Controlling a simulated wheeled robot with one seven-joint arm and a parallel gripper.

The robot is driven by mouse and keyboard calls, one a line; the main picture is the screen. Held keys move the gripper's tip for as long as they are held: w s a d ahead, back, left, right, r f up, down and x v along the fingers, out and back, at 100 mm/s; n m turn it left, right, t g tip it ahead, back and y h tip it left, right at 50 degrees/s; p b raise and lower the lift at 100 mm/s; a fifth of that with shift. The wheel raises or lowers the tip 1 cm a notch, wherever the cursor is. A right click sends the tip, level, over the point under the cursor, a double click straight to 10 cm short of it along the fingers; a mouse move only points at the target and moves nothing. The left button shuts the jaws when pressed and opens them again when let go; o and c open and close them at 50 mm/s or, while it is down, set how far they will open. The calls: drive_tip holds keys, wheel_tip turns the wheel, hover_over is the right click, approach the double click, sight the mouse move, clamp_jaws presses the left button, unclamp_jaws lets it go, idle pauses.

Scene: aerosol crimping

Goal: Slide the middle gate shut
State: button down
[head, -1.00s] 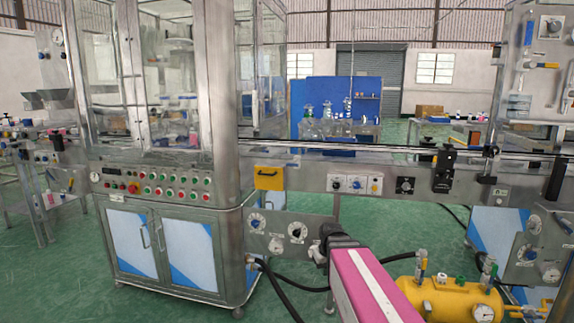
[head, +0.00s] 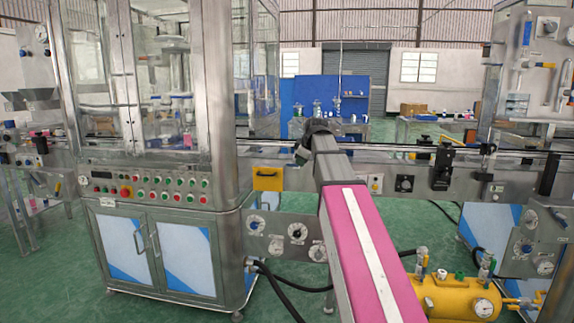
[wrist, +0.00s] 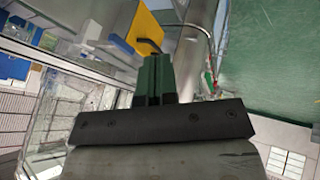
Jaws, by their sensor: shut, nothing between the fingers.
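A yellow plate with a dark handle (head: 268,179) is on the front of the conveyor line, just right of the large cabinet. It also shows in the wrist view (wrist: 133,28), beyond my fingertips. I cannot tell for certain whether this plate is the middle gate, as nothing in view labels it. My gripper (wrist: 153,60) has green fingers, shut together and empty. In the wrist view the fingertips appear close below the dark handle, but I cannot tell whether they touch. In the head view, my wrist is beside the conveyor, right of the yellow plate, and my fingers are unclear.
The glass-walled cabinet (head: 165,200) stands left, with a row of buttons. Black fittings (head: 442,166) sit on the conveyor rail at right. Dials (head: 297,231) are on a panel below the conveyor. A yellow tank (head: 455,298) and a dark hose are at lower right and centre.

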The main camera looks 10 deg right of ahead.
sight(294, 161)
drive_tip(key=shift+n, duration=0.5)
drive_tip(key=w+f, duration=0.1)
drive_tip(key=w, duration=0.2)
drive_tip(key=w+a+f, duration=0.1)
drive_tip(key=w, duration=0.2)
drive_tip(key=w+a+f, duration=0.1)
drive_tip(key=w+f, duration=0.1)
drive_tip(key=w, duration=0.1)
drive_tip(key=shift+w+f, duration=0.1)
drive_tip(key=shift+w+d, duration=0.2)
drive_tip(key=shift+w, duration=0.35)
drive_tip(key=w, duration=0.2)
drive_tip(key=w+d, duration=0.1)
drive_tip(key=w, duration=0.1)
drive_tip(key=w+d, duration=0.1)
drive_tip(key=w, duration=0.1)
drive_tip(key=shift+w+d, duration=0.1)
drive_tip(key=shift+w, duration=0.3)
